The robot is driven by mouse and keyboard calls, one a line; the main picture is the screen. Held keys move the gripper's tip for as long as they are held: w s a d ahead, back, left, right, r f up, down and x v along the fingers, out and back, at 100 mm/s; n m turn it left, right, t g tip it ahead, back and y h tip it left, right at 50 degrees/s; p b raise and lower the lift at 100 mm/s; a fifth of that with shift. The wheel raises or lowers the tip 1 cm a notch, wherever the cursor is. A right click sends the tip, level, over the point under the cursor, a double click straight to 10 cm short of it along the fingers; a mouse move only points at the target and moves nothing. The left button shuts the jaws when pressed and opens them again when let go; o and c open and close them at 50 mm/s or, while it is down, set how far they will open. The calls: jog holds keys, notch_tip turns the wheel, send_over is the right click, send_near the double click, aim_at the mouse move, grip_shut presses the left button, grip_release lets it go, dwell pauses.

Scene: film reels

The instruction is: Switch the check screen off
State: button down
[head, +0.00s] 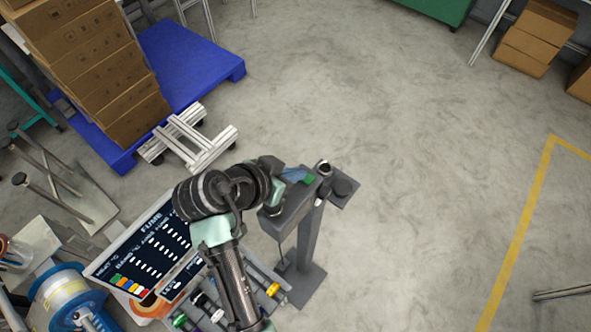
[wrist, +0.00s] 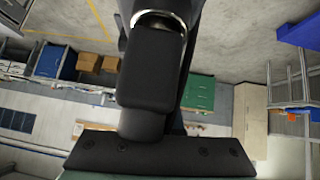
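A dark panel (head: 150,248) with white text, rows of marks and coloured patches shows at the lower left in the head view. I cannot tell whether it is the check screen. A grey stand (head: 308,235) on a post is right of it, with small blue and green parts on top. My gripper (head: 281,191) is at the upper left of this stand's head, partly hidden by my arm. I cannot tell whether it touches it. In the wrist view a dark block and bar fill the middle. The fingertips cannot be made out.
My arm covers part of the panel and the bench items below. The floor right of the stand is clear.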

jog(key=shift+s+f, duration=0.25)
jog(key=shift+f, duration=0.05)
